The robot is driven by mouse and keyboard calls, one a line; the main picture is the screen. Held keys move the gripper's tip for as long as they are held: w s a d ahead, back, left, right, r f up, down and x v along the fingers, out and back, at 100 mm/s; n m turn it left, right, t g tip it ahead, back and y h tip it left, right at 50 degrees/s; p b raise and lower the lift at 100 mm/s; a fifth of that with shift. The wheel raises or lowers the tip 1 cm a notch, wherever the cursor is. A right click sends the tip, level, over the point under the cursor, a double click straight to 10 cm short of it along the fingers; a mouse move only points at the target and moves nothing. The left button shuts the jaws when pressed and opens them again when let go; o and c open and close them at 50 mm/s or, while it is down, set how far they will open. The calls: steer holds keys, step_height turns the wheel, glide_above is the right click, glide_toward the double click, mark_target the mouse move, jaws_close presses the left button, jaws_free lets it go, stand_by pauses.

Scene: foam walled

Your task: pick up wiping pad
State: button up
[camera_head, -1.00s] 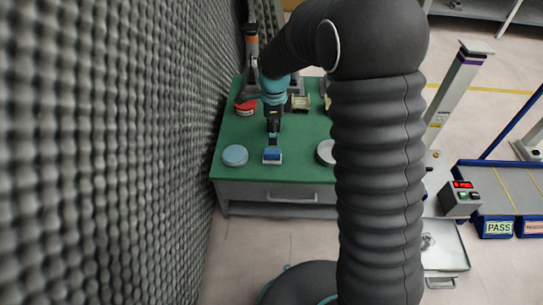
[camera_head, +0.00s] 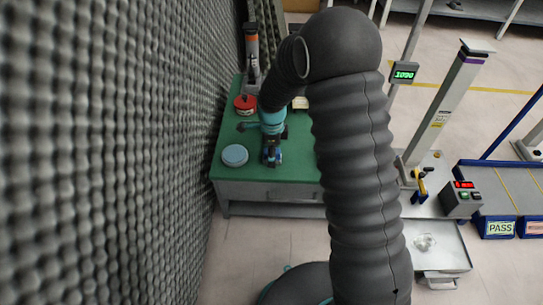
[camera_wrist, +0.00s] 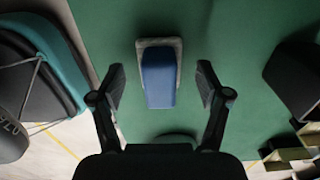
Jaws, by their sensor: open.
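The wiping pad (camera_wrist: 158,78) has a blue grip block on a pale grey base. It lies on the green table top (camera_wrist: 230,45) in the wrist view. My gripper (camera_wrist: 161,77) is open, with one finger on each side of the pad and a gap to both. In the head view my gripper (camera_head: 271,156) is low over the front of the table and hides most of the pad. I cannot tell how high the fingertips are above the table.
A round light-blue disc (camera_head: 235,155) lies left of my gripper. A red round container (camera_head: 245,105) stands further back, near an upright tool with an orange band (camera_head: 251,40). The grey foam wall (camera_head: 110,150) runs close along the left side.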

jaws_close()
steer(key=shift+f, duration=0.1)
steer(key=shift+s, duration=0.1)
stand_by(0.3)
step_height(320, 180, up, 5)
steer(key=shift+f, duration=0.2)
steer(key=d+r, duration=0.6)
steer(key=d, duration=0.5)
steer(key=shift+d+r+p, duration=0.3)
steer(key=shift+d, duration=0.05)
